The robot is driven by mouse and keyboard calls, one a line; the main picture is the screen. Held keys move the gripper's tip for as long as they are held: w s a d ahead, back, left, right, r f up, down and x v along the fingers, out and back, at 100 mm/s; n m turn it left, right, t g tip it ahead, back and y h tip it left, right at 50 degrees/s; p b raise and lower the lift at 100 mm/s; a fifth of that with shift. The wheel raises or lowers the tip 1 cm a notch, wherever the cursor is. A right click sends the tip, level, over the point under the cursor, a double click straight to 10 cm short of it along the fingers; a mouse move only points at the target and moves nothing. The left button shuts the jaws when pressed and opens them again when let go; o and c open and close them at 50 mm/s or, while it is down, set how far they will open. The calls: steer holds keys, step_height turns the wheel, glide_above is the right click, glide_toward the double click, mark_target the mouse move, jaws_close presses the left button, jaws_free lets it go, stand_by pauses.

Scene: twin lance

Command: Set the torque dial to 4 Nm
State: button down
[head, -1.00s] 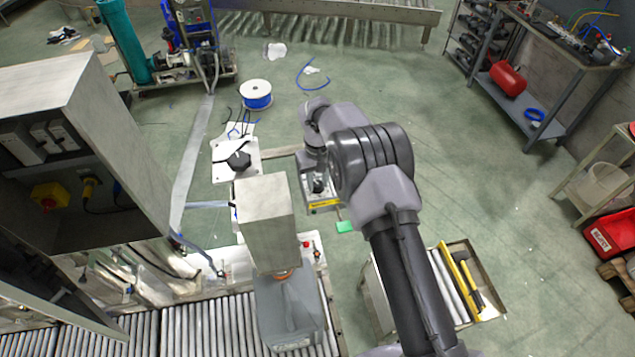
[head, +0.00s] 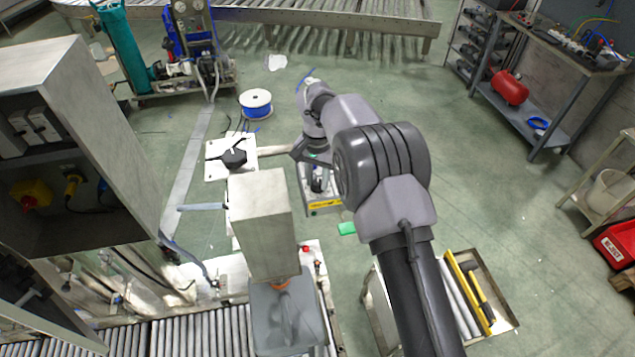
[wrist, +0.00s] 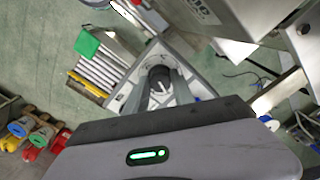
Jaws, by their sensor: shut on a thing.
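My gripper (wrist: 158,97) is shut on a dark round knob (wrist: 159,80), which appears to be the torque dial. The knob stands on a grey panel (wrist: 195,65) in the wrist view. A finger lies on each side of it and partly hides it. No scale, pointer or Nm figure can be read. In the head view my gripper (head: 316,166) is over a small stand with a yellow label (head: 325,206). My wrist and gripper cover most of the knob there.
A tall grey box (head: 262,220) stands just left of the stand. A white plate (head: 216,172) with a black part lies beyond it. A green piece (head: 347,228) is near the stand. A roller tray (head: 492,290) with a yellow-edged tool is at right. Open floor lies behind.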

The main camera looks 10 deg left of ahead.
mark_target(318, 182)
steer(key=shift+r+m, duration=0.1)
steer(key=shift+m, duration=0.3)
steer(key=c, duration=1.1)
jaws_free()
steer(key=shift+o, duration=0.2)
step_height(318, 182, up, 17)
steer(key=p, duration=0.2)
steer(key=shift+r, duration=0.2)
